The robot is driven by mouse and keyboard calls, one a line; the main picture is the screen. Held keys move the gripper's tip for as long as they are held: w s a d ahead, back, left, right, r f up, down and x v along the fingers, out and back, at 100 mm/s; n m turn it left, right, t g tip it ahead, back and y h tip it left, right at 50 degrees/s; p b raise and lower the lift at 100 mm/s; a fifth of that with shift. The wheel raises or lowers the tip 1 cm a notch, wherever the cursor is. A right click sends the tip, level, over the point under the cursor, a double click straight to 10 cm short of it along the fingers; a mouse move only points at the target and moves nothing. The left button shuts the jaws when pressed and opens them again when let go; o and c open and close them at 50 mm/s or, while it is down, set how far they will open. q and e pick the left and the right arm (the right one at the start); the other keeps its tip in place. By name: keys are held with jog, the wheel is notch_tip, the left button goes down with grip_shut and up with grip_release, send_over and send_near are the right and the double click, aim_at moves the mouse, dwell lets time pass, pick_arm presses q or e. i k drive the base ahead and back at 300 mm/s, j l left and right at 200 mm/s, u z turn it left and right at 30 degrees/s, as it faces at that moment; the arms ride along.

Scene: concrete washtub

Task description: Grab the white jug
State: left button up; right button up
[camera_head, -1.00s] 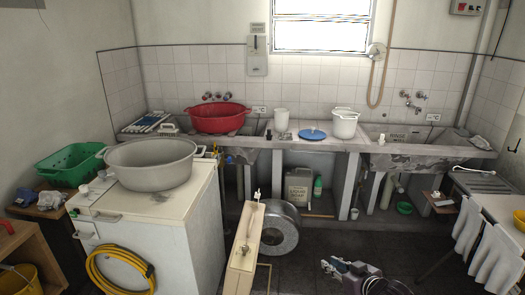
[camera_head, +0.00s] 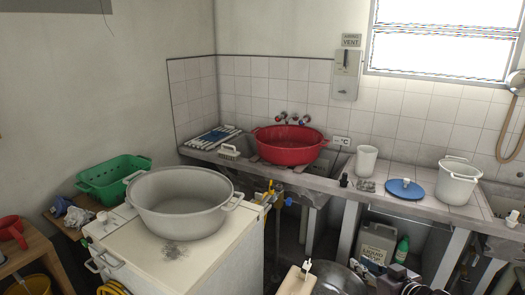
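A plain white jug-like vessel (camera_head: 367,163) stands upright on the tiled ledge, right of the red basin. A larger white bucket (camera_head: 457,182) with a handle stands further right on the same ledge. No handle or spout can be made out on the smaller vessel. My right gripper (camera_head: 400,279) shows at the bottom edge, partly cut off, below and in front of the ledge and apart from both vessels. Its finger opening cannot be made out. My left gripper is not in view.
A blue lid (camera_head: 406,189) and small dark items lie between the vessels. A red basin (camera_head: 290,144) sits over the left sink. A big grey tub (camera_head: 180,203) stands on a white cabinet (camera_head: 240,250) at left. A grey canister (camera_head: 376,244) stands under the ledge.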

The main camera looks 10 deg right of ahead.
aim_at(366, 155)
jog(key=i+l+u, duration=0.15)
jog(key=l, duration=0.4)
jog(key=i+l+u, duration=0.1)
jog(key=l, duration=0.5)
jog(key=i+l+u, duration=0.15)
jog(key=l, duration=0.45)
jog(key=i+l+u, duration=0.15)
jog(key=l, duration=0.45)
jog(key=i+l+u, duration=0.1)
jog(key=l, duration=0.55)
jog(key=i+l+u, duration=0.25)
jog(key=l, duration=0.95)
jog(key=l+u, duration=0.3)
jog(key=l, duration=0.9)
jog(key=i+l, duration=0.15)
